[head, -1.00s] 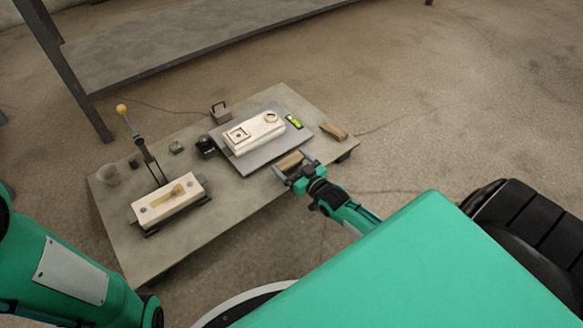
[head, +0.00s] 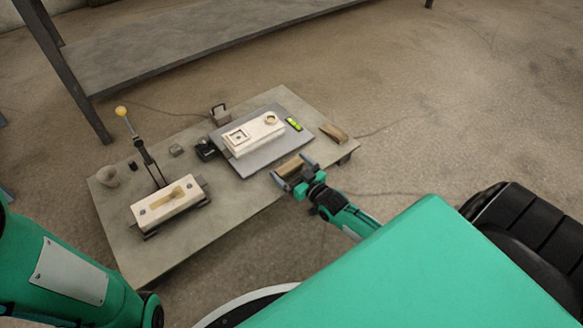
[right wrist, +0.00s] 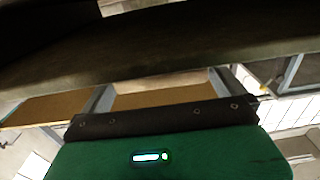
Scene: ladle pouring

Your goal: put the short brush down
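My right gripper (head: 293,170) is at the front right edge of the low table. Its two fingers stand on either side of a brown block-like piece, the short brush (head: 291,166), and appear shut on it. In the right wrist view a tan surface of the brush (right wrist: 160,90) spans between the fingers. I cannot tell how high it is above the table. My left arm shows at the lower left, but its gripper is out of view.
The low table (head: 225,205) carries a grey plate (head: 250,165) with a pale mould block (head: 253,134) and a green level (head: 293,124). Another brown wooden piece (head: 334,132) lies at the right corner.

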